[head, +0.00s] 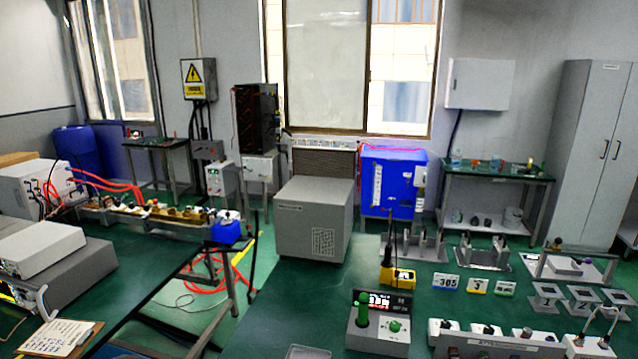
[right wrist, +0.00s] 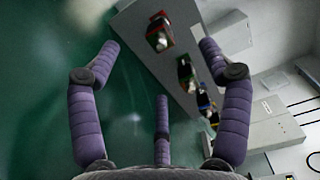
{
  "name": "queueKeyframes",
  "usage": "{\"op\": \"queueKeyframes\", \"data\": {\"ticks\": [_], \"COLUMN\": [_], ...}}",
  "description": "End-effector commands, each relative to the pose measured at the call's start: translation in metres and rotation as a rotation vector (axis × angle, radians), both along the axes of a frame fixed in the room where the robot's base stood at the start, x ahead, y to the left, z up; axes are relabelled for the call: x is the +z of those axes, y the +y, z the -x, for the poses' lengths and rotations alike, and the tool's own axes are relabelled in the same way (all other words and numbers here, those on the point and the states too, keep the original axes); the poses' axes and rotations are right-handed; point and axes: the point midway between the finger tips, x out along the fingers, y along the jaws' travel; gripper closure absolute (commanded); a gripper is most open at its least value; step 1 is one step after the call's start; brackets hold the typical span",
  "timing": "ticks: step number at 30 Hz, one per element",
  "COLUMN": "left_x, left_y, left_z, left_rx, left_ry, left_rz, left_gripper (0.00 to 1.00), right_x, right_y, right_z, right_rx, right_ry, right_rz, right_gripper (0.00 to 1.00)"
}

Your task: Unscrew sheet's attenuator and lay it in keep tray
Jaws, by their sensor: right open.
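A clipboard with a written sheet (head: 60,338) lies at the lower left of the head view; its writing is too small to read. I cannot tell which part is the attenuator it names. A row of brass and dark parts (head: 160,212) runs along the left bench. A grey tray-like edge (head: 308,352) is cut off at the bottom of the head view; I cannot tell whether it is the keep tray. My right gripper (right wrist: 160,62) shows in the right wrist view with its purple fingers spread and nothing between them. My left gripper is not in view.
A grey box (head: 313,220) stands at the green table's back left. A grey strip with several coloured sockets (right wrist: 178,55) lies beyond the right fingers.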

Motion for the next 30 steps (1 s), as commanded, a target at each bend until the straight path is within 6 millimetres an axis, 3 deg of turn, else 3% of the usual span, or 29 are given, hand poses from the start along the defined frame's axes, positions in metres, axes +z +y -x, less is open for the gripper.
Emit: {"op": "queueKeyframes", "data": {"ticks": [6, 20, 23, 30], "left_x": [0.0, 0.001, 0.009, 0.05], "left_y": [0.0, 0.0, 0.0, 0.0], "left_z": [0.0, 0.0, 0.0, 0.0], "left_rx": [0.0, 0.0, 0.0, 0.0], "left_ry": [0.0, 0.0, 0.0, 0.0], "left_rz": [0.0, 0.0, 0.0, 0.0], "left_gripper": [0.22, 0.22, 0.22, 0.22], "right_x": [0.0, 0.001, 0.009, 0.05], "right_y": [0.005, 0.006, 0.006, 0.006], "right_z": [0.022, 0.025, 0.025, 0.025], "right_rx": [0.0, 0.0, 0.0, 0.0], "right_ry": [-0.001, -0.001, -0.001, -0.002], "right_rz": [0.0, 0.0, 0.0, 0.0], "right_gripper": [0.22, 0.22, 0.22, 0.22]}}
